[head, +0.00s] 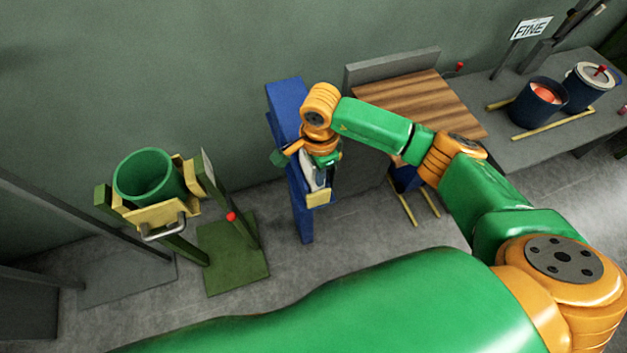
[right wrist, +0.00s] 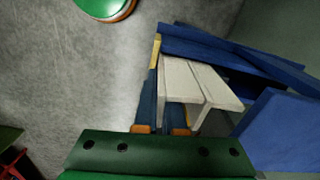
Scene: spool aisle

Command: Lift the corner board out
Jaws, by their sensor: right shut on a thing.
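Pale off-white corner boards (right wrist: 185,82) stand close together in a blue holder (head: 285,100) against the wall. In the right wrist view they are long angled strips between the blue walls of the holder (right wrist: 275,130). My right gripper (head: 316,168) is at the holder's open front, pointing down. In the right wrist view its fingers (right wrist: 162,122) are shut on the near edge of a corner board. The exact grip is partly hidden by the fingers and the green palm. In the head view, the boards are mostly hidden behind the gripper. My left gripper is not in view.
A green bucket (head: 146,174) sits in a yellow-and-green stand at the left. A wooden-topped table (head: 420,100) stands right of the holder. A grey bench (head: 500,132) with a dark blue pot (head: 538,103) is further right. Grey floor is free before the holder.

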